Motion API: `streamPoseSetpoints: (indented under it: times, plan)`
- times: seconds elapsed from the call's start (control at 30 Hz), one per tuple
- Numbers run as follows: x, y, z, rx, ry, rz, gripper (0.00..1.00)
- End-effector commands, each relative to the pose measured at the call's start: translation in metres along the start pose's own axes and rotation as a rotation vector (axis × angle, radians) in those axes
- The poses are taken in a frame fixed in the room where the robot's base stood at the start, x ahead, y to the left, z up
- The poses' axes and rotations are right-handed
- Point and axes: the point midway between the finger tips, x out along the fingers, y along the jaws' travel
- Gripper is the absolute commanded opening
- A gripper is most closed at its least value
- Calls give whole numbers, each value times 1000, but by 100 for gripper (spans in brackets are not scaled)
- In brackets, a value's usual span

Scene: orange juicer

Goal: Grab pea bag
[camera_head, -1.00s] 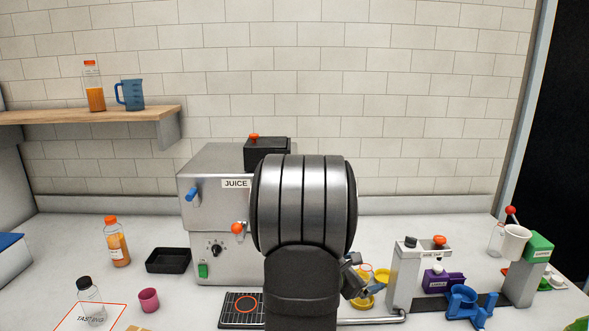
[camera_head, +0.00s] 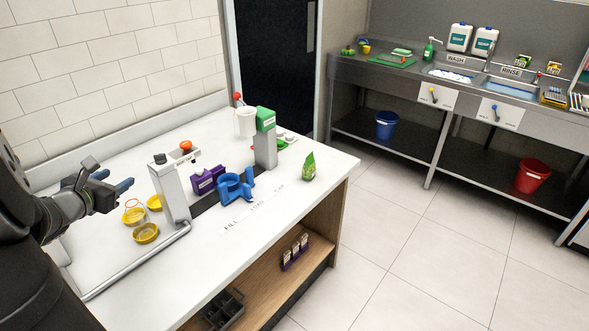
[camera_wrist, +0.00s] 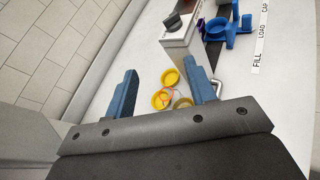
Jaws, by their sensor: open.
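A small upright green bag (camera_head: 309,167), which looks like the pea bag, stands near the right end of the white counter in the head view. I cannot read its print. It does not show in the wrist view. My gripper (camera_head: 113,181) is at the left of the head view, above the counter and far to the left of the bag. Its two blue fingers are apart with nothing between them. In the wrist view my gripper (camera_wrist: 166,82) is open above the counter, near yellow round parts.
Yellow parts (camera_head: 145,233) lie near the gripper. A metal sink counter (camera_head: 395,74) stands across the floor.

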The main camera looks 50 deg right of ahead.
Motion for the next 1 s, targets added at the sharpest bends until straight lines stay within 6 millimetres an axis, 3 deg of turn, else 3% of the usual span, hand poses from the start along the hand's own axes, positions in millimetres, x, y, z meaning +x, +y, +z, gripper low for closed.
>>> streamPoseSetpoints:
  times: [0.03,0.27,0.47,0.7,1.0]
  plan:
    - [17,-10,4,71,2,-51,50]
    - [71,-47,31,409,-2,-247,50]
    - [132,-101,60,835,-43,-466,50]
    - [212,-194,101,1524,-161,-750,50]
    - [288,-316,160,2387,-354,-967,50]
